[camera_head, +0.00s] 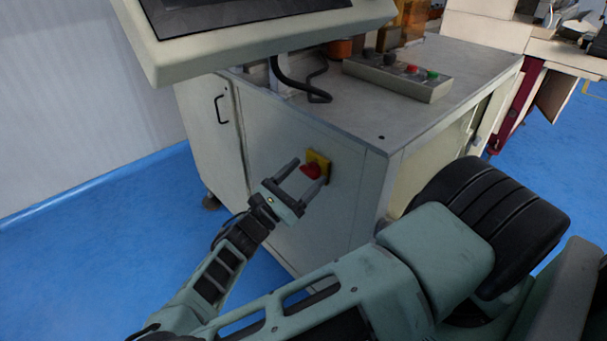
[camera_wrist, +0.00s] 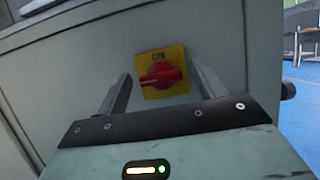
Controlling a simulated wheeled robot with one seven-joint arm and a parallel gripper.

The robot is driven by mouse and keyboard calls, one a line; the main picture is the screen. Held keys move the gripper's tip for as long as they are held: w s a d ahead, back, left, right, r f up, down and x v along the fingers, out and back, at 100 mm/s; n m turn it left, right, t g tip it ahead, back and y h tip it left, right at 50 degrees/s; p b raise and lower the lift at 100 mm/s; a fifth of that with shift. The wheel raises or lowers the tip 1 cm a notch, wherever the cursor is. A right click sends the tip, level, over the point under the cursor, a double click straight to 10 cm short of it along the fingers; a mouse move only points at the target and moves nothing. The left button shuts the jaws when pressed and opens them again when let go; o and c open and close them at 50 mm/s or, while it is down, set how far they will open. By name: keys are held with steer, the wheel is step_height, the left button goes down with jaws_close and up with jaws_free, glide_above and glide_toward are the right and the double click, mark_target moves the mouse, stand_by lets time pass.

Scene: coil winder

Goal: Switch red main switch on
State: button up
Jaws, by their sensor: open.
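The red main switch (camera_head: 311,170) is a red rotary knob on a yellow plate (camera_head: 319,160) on the side panel of the grey machine cabinet. The yellow plate (camera_wrist: 163,57) carries the word "ON" above the knob. My gripper (camera_head: 301,172) is open, its two fingers on either side of the knob. In the wrist view my gripper (camera_wrist: 160,85) also shows its fingers apart, with gaps to the knob. I cannot tell whether the fingertips reach the panel.
The cabinet top (camera_head: 450,70) bears a control box (camera_head: 398,77) with red, green and dark buttons. A monitor (camera_head: 250,25) overhangs the front left of the cabinet. A black cable (camera_head: 300,88) hangs beneath it. Blue floor (camera_head: 90,240) is clear at the left.

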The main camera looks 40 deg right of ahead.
steer(key=shift+d, duration=0.15)
steer(key=c, duration=1)
